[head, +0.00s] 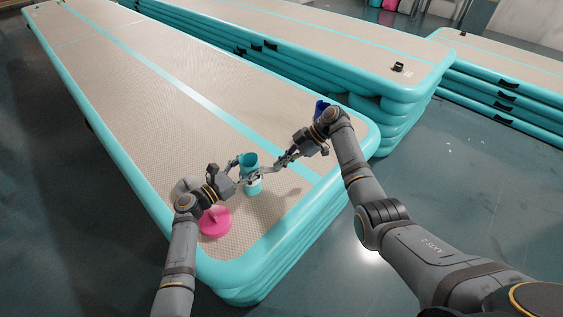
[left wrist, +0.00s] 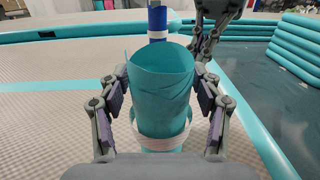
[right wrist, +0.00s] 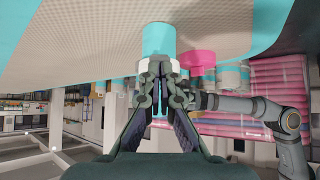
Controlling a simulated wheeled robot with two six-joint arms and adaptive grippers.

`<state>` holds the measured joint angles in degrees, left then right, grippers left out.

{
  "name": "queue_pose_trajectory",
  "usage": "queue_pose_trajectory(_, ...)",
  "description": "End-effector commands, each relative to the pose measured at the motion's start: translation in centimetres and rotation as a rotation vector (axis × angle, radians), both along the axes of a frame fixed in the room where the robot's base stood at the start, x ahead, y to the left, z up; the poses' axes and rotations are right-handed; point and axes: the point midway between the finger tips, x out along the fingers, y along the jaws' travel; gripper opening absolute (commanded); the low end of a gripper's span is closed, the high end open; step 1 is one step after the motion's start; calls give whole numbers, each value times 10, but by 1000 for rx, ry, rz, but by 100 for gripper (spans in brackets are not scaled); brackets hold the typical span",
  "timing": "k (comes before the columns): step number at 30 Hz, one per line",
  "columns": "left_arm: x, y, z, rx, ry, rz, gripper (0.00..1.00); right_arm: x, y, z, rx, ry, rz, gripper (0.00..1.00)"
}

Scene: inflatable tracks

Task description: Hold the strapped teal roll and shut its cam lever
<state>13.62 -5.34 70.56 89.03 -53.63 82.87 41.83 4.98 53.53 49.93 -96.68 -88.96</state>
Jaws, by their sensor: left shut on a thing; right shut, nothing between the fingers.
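The teal roll (head: 249,160) stands upright on the inflatable track, with a white strap (left wrist: 160,138) around its lower part. My left gripper (head: 243,180) is shut on the roll; in the left wrist view its fingers (left wrist: 160,112) press on both sides of the roll (left wrist: 160,92). My right gripper (head: 281,161) is shut and empty beside the roll, on its right in the head view. In the right wrist view its closed tips (right wrist: 160,70) overlap the strapped part of the roll (right wrist: 158,38); I cannot tell whether they touch. The cam lever cannot be made out.
A pink object (head: 215,222) lies on the beige track (head: 130,110) near my left wrist. A blue roll (left wrist: 157,20) with a white band stands behind the teal roll. More stacked tracks (head: 310,40) lie behind. The track's far left part is clear.

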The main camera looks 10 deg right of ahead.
Motion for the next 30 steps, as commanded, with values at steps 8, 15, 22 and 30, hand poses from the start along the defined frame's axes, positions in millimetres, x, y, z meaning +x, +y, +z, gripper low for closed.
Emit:
queue_pose_trajectory(8, 0, 0, 0, 0, 0, 0, 18, 0, -3, -8, -1, 4, -1, 0)
queue_pose_trajectory(15, 0, 0, 0, 0, 0, 0, 18, 0, -6, -22, 0, 4, -1, 0)
queue_pose_trajectory(22, 0, 0, 0, 0, 0, 0, 18, 0, -5, -36, 0, 3, 0, 0)
queue_pose_trajectory(30, 0, 0, 0, 0, 0, 0, 18, 0, 0, -53, 1, 3, 0, 0)
